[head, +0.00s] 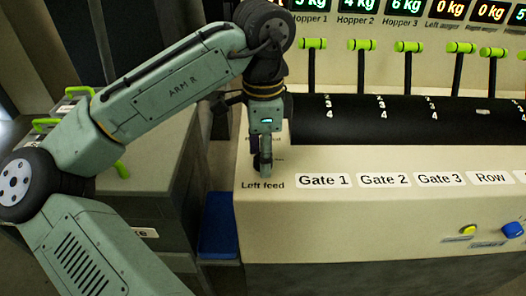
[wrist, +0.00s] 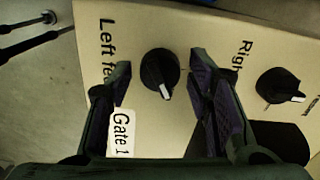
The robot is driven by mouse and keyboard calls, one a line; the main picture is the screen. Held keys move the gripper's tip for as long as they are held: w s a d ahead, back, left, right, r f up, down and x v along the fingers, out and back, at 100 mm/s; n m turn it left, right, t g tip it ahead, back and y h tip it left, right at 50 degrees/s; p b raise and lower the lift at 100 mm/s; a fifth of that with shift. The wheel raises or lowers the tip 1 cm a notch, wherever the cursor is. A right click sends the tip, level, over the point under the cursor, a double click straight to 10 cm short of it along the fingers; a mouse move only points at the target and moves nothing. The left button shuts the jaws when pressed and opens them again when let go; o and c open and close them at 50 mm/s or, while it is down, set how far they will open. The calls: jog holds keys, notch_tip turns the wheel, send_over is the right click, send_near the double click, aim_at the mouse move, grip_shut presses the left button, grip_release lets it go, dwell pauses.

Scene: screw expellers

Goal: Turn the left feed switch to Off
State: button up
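The left feed switch (wrist: 158,70) is a round black knob with a white pointer mark, next to the "Left feed" label (wrist: 107,52) in the wrist view. The pointer is toward the lower side of that picture. My gripper (wrist: 161,84) is open, with one finger on each side of the knob. Gaps show between the fingers and the knob. In the head view my gripper (head: 265,164) points down just above the "Left feed" label (head: 262,184), and it hides most of the knob there. The Off marking cannot be read.
A second black knob (wrist: 280,86) with a "Right" label is at the right of the wrist view. Levers with green handles (head: 313,44) stand behind a black cylinder (head: 420,122). A yellow button (head: 468,230) and a blue button (head: 512,229) are on the panel front.

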jog(key=c, duration=0.9)
jog(key=shift+c, duration=0.2)
jog(key=shift+r, duration=0.1)
jog(key=n+p, duration=0.2)
jog(key=n, duration=0.1)
jog(key=shift+r+p, duration=0.15)
jog(key=shift+p, duration=0.15)
jog(key=n+p, duration=0.3)
jog(key=shift+n, duration=0.3)
jog(key=n+p, duration=0.1)
jog(key=n, duration=0.4)
jog(key=shift+f+p, duration=0.2)
jog(key=shift+p, duration=0.1)
jog(key=shift+n, duration=0.3)
jog(key=o, duration=1.2)
